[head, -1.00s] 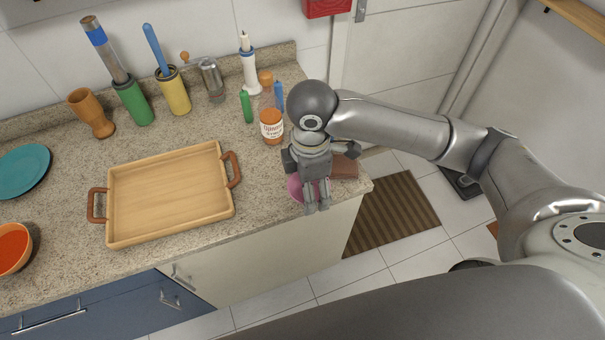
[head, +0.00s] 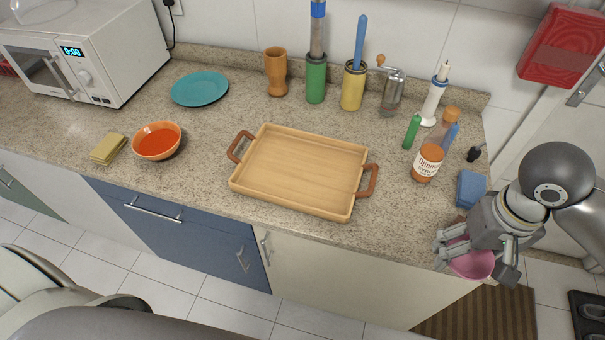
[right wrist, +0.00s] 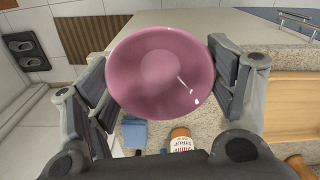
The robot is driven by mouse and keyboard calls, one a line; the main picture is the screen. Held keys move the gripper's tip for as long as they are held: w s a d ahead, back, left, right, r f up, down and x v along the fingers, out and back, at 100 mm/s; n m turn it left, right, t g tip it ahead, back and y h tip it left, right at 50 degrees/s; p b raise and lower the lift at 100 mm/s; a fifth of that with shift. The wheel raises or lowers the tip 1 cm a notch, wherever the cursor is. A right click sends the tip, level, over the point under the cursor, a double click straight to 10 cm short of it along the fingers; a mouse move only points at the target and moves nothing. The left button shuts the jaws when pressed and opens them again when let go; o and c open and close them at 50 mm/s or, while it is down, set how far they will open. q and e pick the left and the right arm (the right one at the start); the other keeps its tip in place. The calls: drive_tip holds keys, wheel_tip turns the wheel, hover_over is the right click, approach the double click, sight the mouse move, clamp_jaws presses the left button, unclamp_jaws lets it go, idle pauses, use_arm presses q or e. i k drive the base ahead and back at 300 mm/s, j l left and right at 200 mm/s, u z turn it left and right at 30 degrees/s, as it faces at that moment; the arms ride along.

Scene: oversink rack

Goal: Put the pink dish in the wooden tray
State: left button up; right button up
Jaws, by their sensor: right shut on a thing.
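The pink dish (head: 474,264) is in my right gripper (head: 462,256), at the right front corner of the counter. In the right wrist view the pink dish (right wrist: 160,72) sits between the two fingers of my right gripper (right wrist: 165,85), with its round face towards the camera. The gripper partly hides the dish in the head view. The wooden tray (head: 238,184) lies on the counter to the left of the gripper, empty, with a brown handle at each end. My left gripper is not in view.
A syrup jar (head: 427,163), a blue sponge (head: 470,188) and a green bottle (head: 412,131) stand between the tray and the counter's right end. An orange bowl (head: 157,141) and a teal plate (head: 200,88) are left of the tray. Tall containers line the back.

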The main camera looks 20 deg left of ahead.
sight(277, 164)
drive_tip(key=u, duration=1.1)
drive_tip(key=i+l+u, duration=0.15)
drive_tip(key=l+u, duration=0.3)
drive_tip(key=i+l+u, duration=0.1)
drive_tip(key=l+u, duration=0.2)
drive_tip(key=u, duration=0.2)
